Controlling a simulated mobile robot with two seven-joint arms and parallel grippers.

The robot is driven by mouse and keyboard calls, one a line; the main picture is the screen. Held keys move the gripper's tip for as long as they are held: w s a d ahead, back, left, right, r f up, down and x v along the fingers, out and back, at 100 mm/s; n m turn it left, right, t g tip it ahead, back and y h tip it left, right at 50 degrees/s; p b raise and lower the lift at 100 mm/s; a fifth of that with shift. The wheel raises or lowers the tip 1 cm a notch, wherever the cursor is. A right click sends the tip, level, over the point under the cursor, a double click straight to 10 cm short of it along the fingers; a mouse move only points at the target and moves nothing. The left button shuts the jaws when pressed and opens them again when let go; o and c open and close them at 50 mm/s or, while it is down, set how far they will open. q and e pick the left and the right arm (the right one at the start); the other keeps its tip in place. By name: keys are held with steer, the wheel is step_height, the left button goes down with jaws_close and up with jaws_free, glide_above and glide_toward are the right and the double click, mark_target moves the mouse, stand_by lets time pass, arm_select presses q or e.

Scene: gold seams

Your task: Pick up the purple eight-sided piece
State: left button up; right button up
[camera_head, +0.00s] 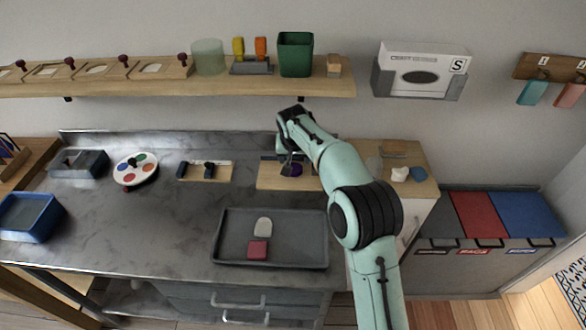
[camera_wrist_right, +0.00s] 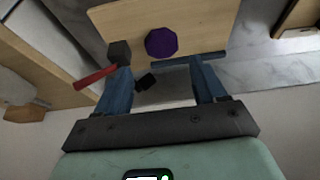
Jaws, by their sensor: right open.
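The purple eight-sided piece (camera_wrist_right: 161,42) lies on a light wooden board (camera_wrist_right: 212,22) in the right wrist view. In the head view the piece (camera_head: 296,170) shows small and partly hidden beside my right gripper (camera_head: 287,168), on the wooden board (camera_head: 270,182) at the back of the counter. My right gripper is open. In the right wrist view its two blue fingers (camera_wrist_right: 163,90) point toward the board, with the piece ahead of the gap and not between the fingertips. My left gripper is in neither view.
A grey tray (camera_head: 222,252) with a white piece (camera_head: 264,226) and a red piece (camera_head: 258,250) stands in front. A second small board (camera_head: 217,177) with dark blocks lies to the left. A shelf (camera_head: 180,88) runs above. In the right wrist view a dark block (camera_wrist_right: 119,52) stands near the left finger.

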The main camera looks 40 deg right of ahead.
mark_target(294, 168)
steer(key=x, duration=0.8)
steer(key=shift+w+f, duration=0.1)
steer(key=shift+w, duration=0.05)
steer(key=c, duration=0.9)
